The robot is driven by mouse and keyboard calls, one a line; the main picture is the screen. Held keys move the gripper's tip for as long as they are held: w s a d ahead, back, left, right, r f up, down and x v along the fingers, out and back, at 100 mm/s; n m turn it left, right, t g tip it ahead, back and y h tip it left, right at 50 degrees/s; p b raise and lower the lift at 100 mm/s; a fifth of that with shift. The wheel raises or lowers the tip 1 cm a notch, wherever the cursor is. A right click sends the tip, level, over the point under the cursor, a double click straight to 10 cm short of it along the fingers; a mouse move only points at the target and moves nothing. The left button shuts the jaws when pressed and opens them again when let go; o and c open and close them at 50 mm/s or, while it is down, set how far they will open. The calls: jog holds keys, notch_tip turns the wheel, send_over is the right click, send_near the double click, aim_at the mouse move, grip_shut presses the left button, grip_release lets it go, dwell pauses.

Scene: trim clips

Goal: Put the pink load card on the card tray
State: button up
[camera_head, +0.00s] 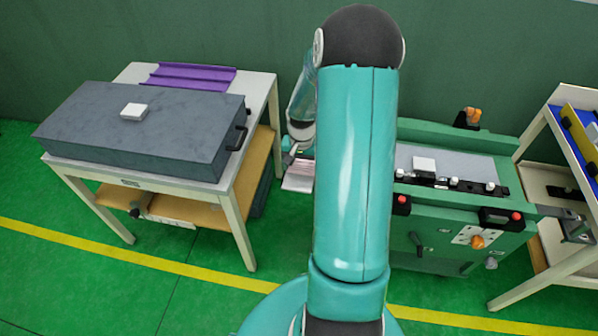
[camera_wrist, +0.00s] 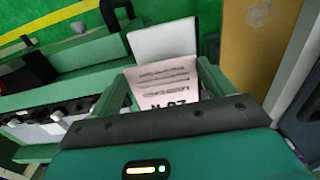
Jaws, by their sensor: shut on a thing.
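The pink load card (camera_wrist: 166,84), with dark printed text, is between the two fingers of my gripper (camera_wrist: 168,76) in the wrist view. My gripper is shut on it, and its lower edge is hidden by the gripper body. A pale flat panel (camera_wrist: 162,38) lies just beyond the card; it may be the card tray, but I cannot tell whether they touch. In the head view my gripper (camera_head: 291,158) is left of the green machine, partly hidden by my arm. A pale pinkish flat piece (camera_head: 298,179) shows just below it.
A table (camera_head: 262,92) on the left holds a grey slab block (camera_head: 75,125) with a white block (camera_head: 134,111), and a purple profile (camera_head: 190,76). The green machine (camera_head: 455,219) stands right of my arm, with clamps and knobs. A cart (camera_head: 535,130) stands far right.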

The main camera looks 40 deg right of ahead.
aim_at(299, 169)
jog(key=f, duration=0.2)
jog(key=w+f, duration=0.1)
jog(key=f, duration=0.1)
jog(key=shift+a, duration=0.2)
jog(key=o, duration=0.9)
jog(key=shift+f, duration=0.15)
